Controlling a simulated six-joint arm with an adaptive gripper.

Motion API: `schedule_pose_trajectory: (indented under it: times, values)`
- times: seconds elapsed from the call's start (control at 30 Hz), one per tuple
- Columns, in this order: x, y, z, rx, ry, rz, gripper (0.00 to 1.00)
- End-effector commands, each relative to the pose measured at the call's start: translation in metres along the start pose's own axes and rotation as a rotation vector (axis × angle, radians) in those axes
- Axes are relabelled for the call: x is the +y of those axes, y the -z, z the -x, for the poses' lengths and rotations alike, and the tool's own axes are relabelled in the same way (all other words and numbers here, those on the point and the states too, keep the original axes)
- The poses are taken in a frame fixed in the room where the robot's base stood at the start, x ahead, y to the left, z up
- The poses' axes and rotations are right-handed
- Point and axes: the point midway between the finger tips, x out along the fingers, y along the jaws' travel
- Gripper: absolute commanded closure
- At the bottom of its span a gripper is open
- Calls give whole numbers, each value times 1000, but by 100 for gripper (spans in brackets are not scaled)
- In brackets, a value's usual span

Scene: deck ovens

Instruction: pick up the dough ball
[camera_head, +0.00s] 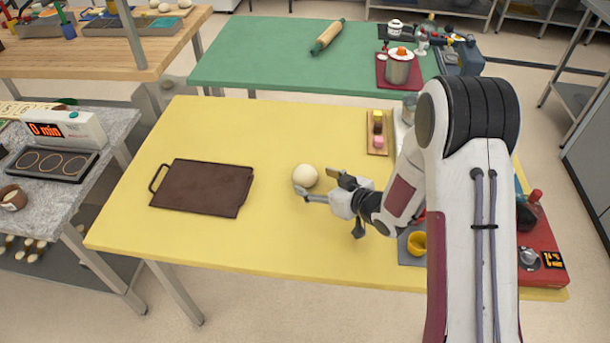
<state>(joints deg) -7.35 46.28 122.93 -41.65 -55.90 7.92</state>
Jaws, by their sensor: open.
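The dough ball (305,175) is round and cream-white and sits on the yellow table (280,130) near its middle. My gripper (318,187) comes in from the right, low over the table. Its fingers are open, and one fingertip shows just in front of the ball's lower edge. I cannot tell whether that finger touches the ball. The other finger is to the right of the ball. The ball does not look lifted.
A dark brown tray with a handle (202,187) lies to the left on the yellow table. A small board with colored pieces (377,148) lies behind my gripper. A yellow cup (417,242) and a red device (543,245) stand at the right. The table between tray and ball is clear.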

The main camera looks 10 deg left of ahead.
Motion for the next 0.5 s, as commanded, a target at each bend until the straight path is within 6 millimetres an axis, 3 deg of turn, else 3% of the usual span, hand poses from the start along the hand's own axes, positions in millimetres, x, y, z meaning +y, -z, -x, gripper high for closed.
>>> schedule_pose_trajectory:
  times: [0.3, 0.5]
  values:
    - [-1, 2, -33, -1, 2, 0, 35]
    - [-1, 2, -42, -1, 0, -1, 35]
